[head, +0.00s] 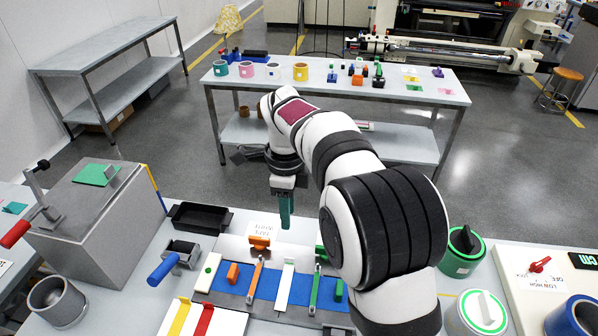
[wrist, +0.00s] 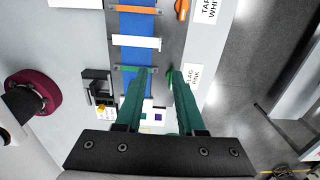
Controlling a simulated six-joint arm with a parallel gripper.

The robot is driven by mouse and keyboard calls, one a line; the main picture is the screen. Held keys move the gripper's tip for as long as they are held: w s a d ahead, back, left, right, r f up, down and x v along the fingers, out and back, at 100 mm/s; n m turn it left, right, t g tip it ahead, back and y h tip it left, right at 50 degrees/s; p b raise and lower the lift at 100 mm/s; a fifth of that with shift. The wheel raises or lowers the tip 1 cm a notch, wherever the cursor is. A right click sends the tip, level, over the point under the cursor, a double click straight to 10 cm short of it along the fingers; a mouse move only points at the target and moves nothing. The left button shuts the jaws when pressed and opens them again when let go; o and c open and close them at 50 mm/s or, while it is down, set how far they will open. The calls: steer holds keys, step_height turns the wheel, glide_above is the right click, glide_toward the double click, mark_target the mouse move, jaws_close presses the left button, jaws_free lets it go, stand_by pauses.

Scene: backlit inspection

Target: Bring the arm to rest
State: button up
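My gripper (head: 286,222) hangs pointing down from my arm, its green fingers above the far side of the near table (head: 240,222). In the wrist view my gripper (wrist: 158,76) has its two green fingers apart with nothing between them. Below the fingers is a blue strip (wrist: 138,48) crossed by white, orange and green bars. The exact height of the fingertips above the table is hard to tell. My forearm hides part of the table's right half in the head view.
Near the gripper are an orange block (head: 260,243), a black tray (head: 200,218) and a blue-handled clamp (head: 165,268). A grey box (head: 92,215) stands left. Open floor (head: 225,180) separates this table from the back table (head: 330,84).

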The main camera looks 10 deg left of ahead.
steer(key=s+d+r+n+y, duration=0.1)
steer(key=s+d+r+n, duration=0.25)
steer(key=s+d, duration=0.45)
steer(key=s+d+r+n, duration=0.2)
steer(key=s+d+n, duration=0.4)
steer(key=s, duration=0.5)
steer(key=s+d+f+n, duration=0.2)
steer(key=s+f+n, duration=0.1)
steer(key=s, duration=0.7)
steer(key=shift+d+f+y, duration=0.3)
steer(key=shift+f+y, duration=0.1)
steer(key=shift+f, duration=0.2)
steer(key=shift+c, duration=0.4)
steer(key=shift+n+g+h, duration=0.3)
steer(key=shift+n+h, duration=0.1)
steer(key=shift+n, duration=0.45)
steer(key=w, duration=0.2)
steer(key=w+a, duration=0.1)
steer(key=w, duration=0.2)
steer(key=w+a, duration=0.1)
steer(key=w, duration=0.1)
steer(key=shift+w+a+f, duration=0.15)
jaws_close()
steer(key=n+h, duration=0.1)
steer(key=n, duration=0.3)
glide_above(282, 299)
step_height(282, 299, down, 10)
steer(key=f, duration=0.1)
steer(key=shift+f, duration=3.25)
